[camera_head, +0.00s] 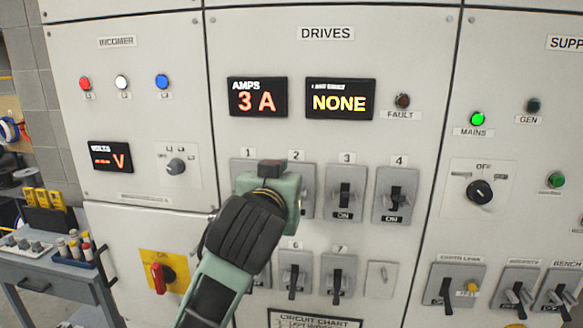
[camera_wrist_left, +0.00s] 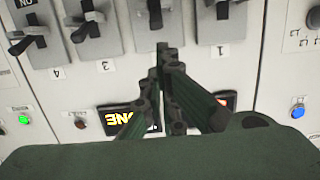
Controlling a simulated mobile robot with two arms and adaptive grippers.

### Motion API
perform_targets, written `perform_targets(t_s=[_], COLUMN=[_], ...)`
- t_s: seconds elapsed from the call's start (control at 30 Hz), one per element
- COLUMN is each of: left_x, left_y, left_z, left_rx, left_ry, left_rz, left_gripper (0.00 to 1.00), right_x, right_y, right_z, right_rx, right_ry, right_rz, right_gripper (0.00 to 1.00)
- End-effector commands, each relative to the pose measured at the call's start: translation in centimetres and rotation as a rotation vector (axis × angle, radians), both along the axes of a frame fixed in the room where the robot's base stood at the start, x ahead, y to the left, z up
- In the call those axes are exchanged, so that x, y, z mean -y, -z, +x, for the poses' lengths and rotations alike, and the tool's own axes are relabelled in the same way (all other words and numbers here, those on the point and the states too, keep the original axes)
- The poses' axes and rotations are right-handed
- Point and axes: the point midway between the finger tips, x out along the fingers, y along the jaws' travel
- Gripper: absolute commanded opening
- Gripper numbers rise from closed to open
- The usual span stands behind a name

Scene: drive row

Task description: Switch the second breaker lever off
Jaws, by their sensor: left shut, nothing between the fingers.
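The second breaker (camera_head: 308,178), labelled 2, is on the grey DRIVES panel. In the head view my left gripper (camera_head: 282,192) covers most of it, lever included; only its right edge and top show. The wrist view is upside down: the second breaker's dark lever (camera_wrist_left: 155,14) shows just above the fingertips. My left gripper (camera_wrist_left: 163,47) is shut and empty in front of this breaker's plate. I cannot tell whether the fingers touch it. My right gripper is not in view.
Breakers 3 (camera_head: 345,194) and 4 (camera_head: 396,195) stand close to the right; breaker 1 (camera_head: 241,166) is partly behind my arm. A lower row includes breakers 6 (camera_head: 295,275) and 7 (camera_head: 337,280). The amps display (camera_head: 257,97) reads 3 A; the display beside it (camera_head: 340,99) reads NONE.

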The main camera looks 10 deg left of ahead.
Motion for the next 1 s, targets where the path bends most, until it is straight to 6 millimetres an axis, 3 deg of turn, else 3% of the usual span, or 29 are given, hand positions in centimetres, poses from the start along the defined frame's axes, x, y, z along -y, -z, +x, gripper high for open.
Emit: perform_targets(t_s=[0.03,0.17,0.57,0.77,1.0], left_x=[0.1,0.2,0.2,0.1,0.3], left_y=[-1.6,-3.3,-3.5,-3.4,-3.1], left_z=[-0.7,-1.6,-1.6,0.7,5.7], left_rx=[0.024,0.05,0.051,0.048,0.048], left_ry=[0.001,0.0,-0.001,-0.004,-0.003], left_rz=[-0.005,-0.015,-0.016,-0.012,-0.012], left_gripper=[0.0,0.0,0.0,0.0,0.0], right_x=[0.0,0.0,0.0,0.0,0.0], right_y=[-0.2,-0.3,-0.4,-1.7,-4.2], right_z=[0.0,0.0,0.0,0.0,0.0], right_rx=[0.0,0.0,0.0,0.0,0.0], right_ry=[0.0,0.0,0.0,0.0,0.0], right_rz=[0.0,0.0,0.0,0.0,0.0], right_gripper=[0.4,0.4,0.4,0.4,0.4])
